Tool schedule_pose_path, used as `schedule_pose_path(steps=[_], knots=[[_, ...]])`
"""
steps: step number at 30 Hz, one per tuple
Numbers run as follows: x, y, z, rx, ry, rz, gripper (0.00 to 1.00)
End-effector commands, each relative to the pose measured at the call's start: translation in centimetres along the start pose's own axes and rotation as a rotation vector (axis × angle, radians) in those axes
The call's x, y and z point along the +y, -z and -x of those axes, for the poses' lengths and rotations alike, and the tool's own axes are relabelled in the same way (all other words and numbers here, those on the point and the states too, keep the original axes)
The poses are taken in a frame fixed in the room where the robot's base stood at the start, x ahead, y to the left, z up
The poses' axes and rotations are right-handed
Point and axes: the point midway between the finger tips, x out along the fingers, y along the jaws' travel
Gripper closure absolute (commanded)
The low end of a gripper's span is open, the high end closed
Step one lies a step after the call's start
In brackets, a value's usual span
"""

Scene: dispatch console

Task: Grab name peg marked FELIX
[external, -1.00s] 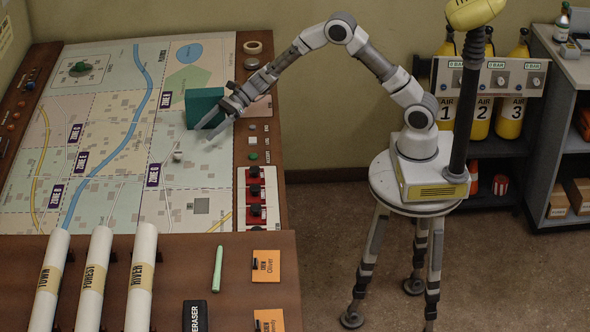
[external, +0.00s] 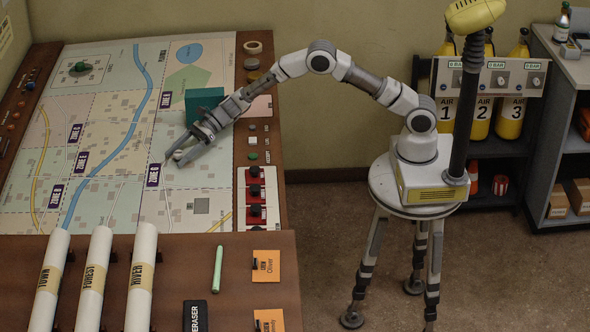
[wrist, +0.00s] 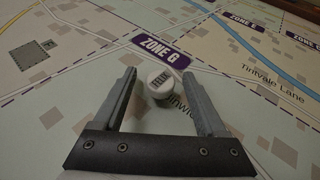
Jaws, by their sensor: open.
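A small white round peg (wrist: 159,84) stands on the map just below the ZONE G label. Its top bears a dark name mark that is too small to read with certainty. My gripper (wrist: 159,71) is open, with one finger on each side of the peg and a gap to both. In the external view my gripper (external: 174,158) is low over the map, and its fingers partly hide the peg (external: 178,154).
A teal block (external: 204,97) stands on the map right behind my gripper. Red-based black knobs (external: 256,193) line the console's right edge. Rolled maps (external: 93,278) lie at the front. The map around the peg is flat and clear.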

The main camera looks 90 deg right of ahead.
Motion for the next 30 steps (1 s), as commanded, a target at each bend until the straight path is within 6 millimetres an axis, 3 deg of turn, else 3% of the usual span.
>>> schedule_pose_path(steps=[6, 18, 26, 30], knots=[[-0.02, 0.02, -0.03, 0.001, 0.000, 0.000, 0.28], [-0.02, 0.02, 0.00, 0.001, 0.000, 0.000, 1.00], [-0.03, -0.01, 0.01, 0.000, 0.000, 0.000, 1.00], [-0.05, -0.95, 0.39, -0.001, 0.001, 0.002, 1.00]])
